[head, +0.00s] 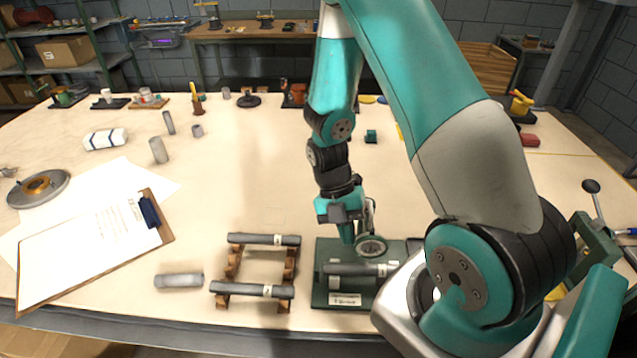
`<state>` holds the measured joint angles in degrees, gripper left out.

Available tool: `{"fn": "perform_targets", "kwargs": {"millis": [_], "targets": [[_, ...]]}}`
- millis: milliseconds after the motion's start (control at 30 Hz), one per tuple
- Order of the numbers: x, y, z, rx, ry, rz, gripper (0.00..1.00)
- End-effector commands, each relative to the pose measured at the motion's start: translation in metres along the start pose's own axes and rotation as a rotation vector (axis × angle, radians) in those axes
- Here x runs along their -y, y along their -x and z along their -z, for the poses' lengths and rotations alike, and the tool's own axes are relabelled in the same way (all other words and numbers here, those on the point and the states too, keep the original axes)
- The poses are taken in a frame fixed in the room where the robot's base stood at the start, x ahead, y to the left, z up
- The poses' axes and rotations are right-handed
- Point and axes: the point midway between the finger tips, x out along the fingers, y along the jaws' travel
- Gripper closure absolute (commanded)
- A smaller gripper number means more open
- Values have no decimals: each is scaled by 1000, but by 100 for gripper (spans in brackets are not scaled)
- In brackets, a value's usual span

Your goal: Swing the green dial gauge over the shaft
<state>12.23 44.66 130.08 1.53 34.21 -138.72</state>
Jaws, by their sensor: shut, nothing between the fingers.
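A green base (331,252) with a label on its front edge stands at the front of the table, right of centre. A grey shaft (345,270) lies across it on supports. A round dial gauge (371,247) with a pale rim shows at the back of this base, behind the shaft. My gripper (347,238) points down just left of the gauge and is shut and empty. It overlaps the gauge's post in the picture, and I cannot tell whether they touch.
A wooden rack (231,265) with two grey shafts stands left of the base. A loose grey cylinder (179,281) lies left of it. A clipboard (90,252) lies at the left. Several upright parts stand farther back. The table's middle is clear.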

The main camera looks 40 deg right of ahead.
Motion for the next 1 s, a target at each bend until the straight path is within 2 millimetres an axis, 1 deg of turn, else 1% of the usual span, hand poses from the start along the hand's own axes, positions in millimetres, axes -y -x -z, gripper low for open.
{"fn": "perform_targets", "kwargs": {"millis": [67,133,233,267,333,500,633,800,1000], "targets": [[-2,5,6,-6,2,6,100],[-7,12,11,-3,5,5,100],[-20,26,20,3,8,2,100],[-24,29,20,6,7,0,100],[-27,44,19,9,5,-6,100],[-26,82,19,4,-4,-8,100],[-26,104,21,2,-4,-8,100],[-26,118,23,0,-5,-5,100],[-27,121,24,0,-4,-3,100]]}}
